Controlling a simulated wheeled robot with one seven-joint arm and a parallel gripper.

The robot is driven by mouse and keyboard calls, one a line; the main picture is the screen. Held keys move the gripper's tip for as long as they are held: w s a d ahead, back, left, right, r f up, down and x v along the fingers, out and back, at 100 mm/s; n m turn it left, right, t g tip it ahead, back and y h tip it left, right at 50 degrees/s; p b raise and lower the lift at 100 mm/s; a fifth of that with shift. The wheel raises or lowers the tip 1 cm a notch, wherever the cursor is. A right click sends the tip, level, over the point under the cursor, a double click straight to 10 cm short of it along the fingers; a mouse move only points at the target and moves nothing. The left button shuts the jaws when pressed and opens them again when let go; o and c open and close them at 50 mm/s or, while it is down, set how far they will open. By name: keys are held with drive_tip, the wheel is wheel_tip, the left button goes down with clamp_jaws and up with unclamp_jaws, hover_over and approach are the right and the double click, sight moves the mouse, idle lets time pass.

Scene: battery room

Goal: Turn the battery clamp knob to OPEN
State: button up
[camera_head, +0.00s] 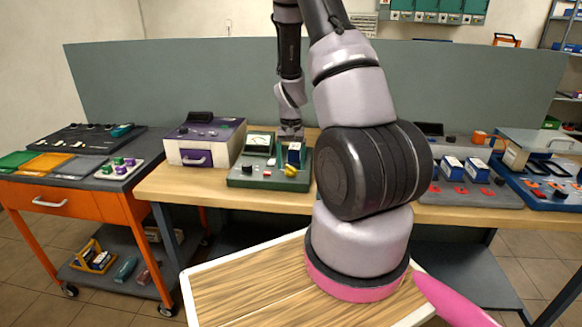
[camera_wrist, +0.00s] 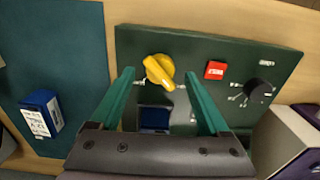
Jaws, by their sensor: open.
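The battery clamp knob is yellow; it sits on a dark green panel (camera_head: 240,181) and shows at the panel's front right in the head view (camera_head: 290,172). In the wrist view the yellow knob (camera_wrist: 159,70) has its bar tilted, with small white labels beside it that I cannot read. My gripper (camera_wrist: 160,74) is open, its two green fingers on either side of the knob in the picture. I cannot tell whether they touch it or hover above. A blue battery (camera_wrist: 153,118) lies in the panel, partly hidden by my gripper in the wrist view.
A red button (camera_wrist: 215,70) and a black dial (camera_wrist: 258,88) share the panel. A purple-and-white box (camera_head: 205,141) stands to its left in the head view. Another blue battery (camera_wrist: 41,114) stands on the neighbouring panel. A grey partition (camera_head: 180,80) rises behind the bench.

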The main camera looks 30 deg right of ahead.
wheel_tip(320, 180, up, 9)
idle(0.3)
drive_tip(key=shift+r, duration=0.1)
wheel_tip(320, 180, up, 18)
drive_tip(key=n+t+y, duration=0.1)
drive_tip(key=t, duration=0.3)
hover_over(290, 167)
drive_tip(key=s+a, duration=0.6)
drive_tip(key=a, duration=0.1)
drive_tip(key=s+a+r+t, duration=0.1)
drive_tip(key=s+a+r, duration=0.2)
drive_tip(key=s+r, duration=0.2)
drive_tip(key=s+a+r+n+t+y, duration=0.1)
drive_tip(key=s+a+r+t, duration=0.1)
drive_tip(key=s+r, duration=0.3)
drive_tip(key=s+a, duration=0.1)
drive_tip(key=s, duration=0.3)
drive_tip(key=shift+s+a+r, duration=0.15)
drive_tip(key=shift+a+r, duration=0.1)
drive_tip(key=shift+a, duration=0.05)
